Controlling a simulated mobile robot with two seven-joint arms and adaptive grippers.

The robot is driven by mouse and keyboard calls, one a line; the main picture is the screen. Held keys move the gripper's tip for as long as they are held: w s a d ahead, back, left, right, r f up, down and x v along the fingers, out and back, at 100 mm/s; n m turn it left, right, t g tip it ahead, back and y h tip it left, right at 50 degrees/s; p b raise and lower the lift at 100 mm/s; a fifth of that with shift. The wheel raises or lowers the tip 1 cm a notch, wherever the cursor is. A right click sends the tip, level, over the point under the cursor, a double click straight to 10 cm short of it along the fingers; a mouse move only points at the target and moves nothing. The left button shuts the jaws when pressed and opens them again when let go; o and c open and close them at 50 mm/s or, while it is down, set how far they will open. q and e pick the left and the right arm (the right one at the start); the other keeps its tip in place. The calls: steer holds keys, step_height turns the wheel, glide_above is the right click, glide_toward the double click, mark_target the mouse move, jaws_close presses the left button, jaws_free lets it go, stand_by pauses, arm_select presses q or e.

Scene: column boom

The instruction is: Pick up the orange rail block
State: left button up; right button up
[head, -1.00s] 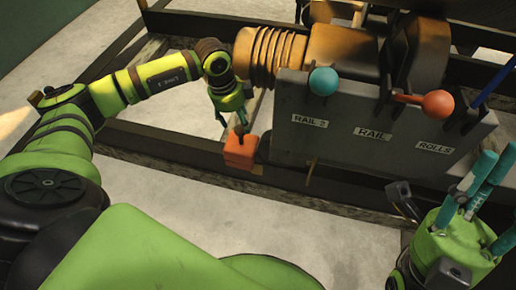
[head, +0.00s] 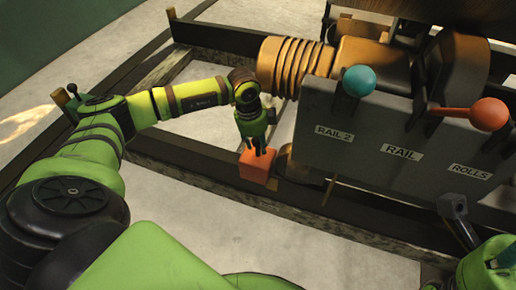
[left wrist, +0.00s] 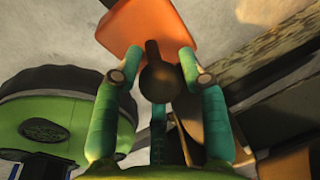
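The orange rail block (head: 257,170) sits low by the dark frame rail, left of the labelled panel. In the left wrist view the orange block (left wrist: 150,27) shows beyond a dark round-ended handle (left wrist: 160,78). My left gripper (head: 259,149) points down right above the block. In the left wrist view its teal fingers (left wrist: 161,77) stand apart on either side of the handle, with gaps to it. It is open and holds nothing. My right gripper (head: 492,266) is cut off at the lower right corner, and its fingers cannot be made out.
A grey panel (head: 350,180) labelled RAIL 2, RAIL and ROLLS stands right of the block. Levers with a teal ball (head: 359,81) and an orange ball (head: 488,114) rise above it. A ribbed bronze cylinder (head: 292,66) lies behind. Bare floor (head: 280,235) lies in front.

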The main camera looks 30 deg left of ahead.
arm_select(q)
jaws_close()
steer(key=shift+r, duration=0.1)
steer(key=shift+w+r, duration=0.1)
